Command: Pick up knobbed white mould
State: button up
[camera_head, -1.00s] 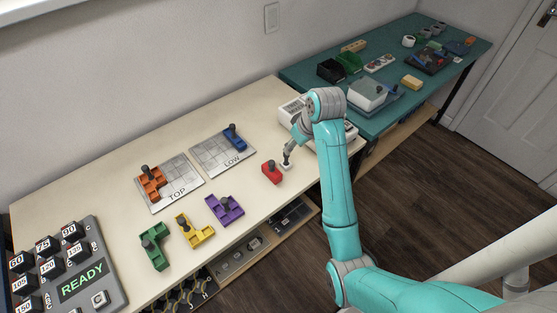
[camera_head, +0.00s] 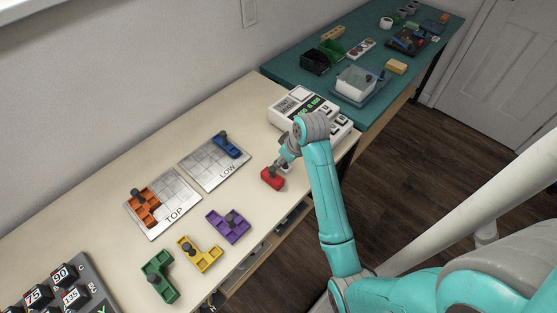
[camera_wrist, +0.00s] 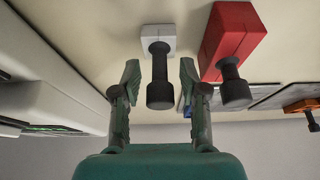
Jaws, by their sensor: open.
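The knobbed white mould (camera_wrist: 158,38) shows in the wrist view as a small white block with a dark grey knob (camera_wrist: 159,80). The knob stands between my two open fingers, with a gap on each side. My gripper (camera_wrist: 159,77) is open and holds nothing. In the head view the white mould (camera_head: 285,169) is mostly hidden by my gripper (camera_head: 284,160), just right of the red mould. The red mould (camera_wrist: 233,40) with its own dark knob is close to my right finger in the wrist view; it also shows in the head view (camera_head: 271,180).
A white device with a green display (camera_head: 300,104) stands just behind my gripper. Purple (camera_head: 229,229), yellow (camera_head: 207,256) and green (camera_head: 157,282) knobbed moulds lie near the front edge. The TOP (camera_head: 180,194) and LOW (camera_head: 205,168) boards hold orange and blue moulds.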

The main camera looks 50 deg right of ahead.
grip_shut()
dwell(0.3)
